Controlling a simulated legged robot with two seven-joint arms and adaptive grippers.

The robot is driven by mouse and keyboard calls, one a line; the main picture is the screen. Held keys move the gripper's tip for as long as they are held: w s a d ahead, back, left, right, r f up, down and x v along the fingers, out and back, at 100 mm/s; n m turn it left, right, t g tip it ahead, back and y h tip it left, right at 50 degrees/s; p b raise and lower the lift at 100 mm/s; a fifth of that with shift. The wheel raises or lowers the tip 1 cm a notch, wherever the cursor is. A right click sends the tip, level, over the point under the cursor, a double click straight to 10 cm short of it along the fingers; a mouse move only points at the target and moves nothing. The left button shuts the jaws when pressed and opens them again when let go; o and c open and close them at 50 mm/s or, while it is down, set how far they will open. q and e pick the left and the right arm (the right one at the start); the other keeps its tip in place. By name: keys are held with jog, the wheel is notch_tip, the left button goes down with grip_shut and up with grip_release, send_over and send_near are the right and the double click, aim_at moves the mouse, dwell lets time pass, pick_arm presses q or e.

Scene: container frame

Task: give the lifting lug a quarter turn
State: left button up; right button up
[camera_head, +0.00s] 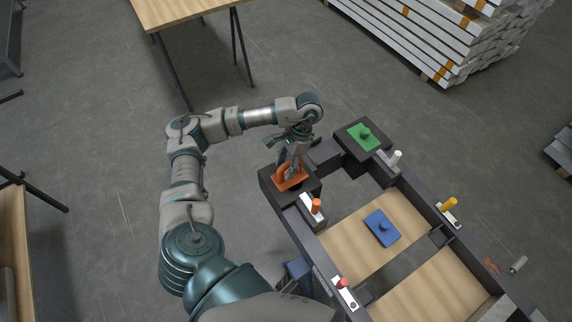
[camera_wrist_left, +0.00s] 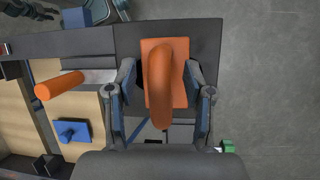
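The orange lifting lug (camera_head: 292,180) sits on a dark corner block (camera_head: 270,188) of the container frame. In the left wrist view it is an upright orange loop (camera_wrist_left: 160,90) on a flat orange plate (camera_wrist_left: 180,75). My left gripper (camera_head: 290,168) is down over the lug from above. In the left wrist view its two fingers (camera_wrist_left: 161,75) stand on either side of the loop, with visible gaps, so it is open. The lug's underside is hidden. My right gripper cannot be made out in either view.
An orange-handled latch (camera_head: 316,206) is close beside the block. A green knobbed plate (camera_head: 364,136) sits on the far corner block, a blue one (camera_head: 382,227) on a wooden panel. Red (camera_head: 343,283), white (camera_head: 395,158) and yellow (camera_head: 449,204) handles line the frame.

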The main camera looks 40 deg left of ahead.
pick_arm(q)
jog(key=v, duration=1.2)
jog(key=shift+f, duration=0.1)
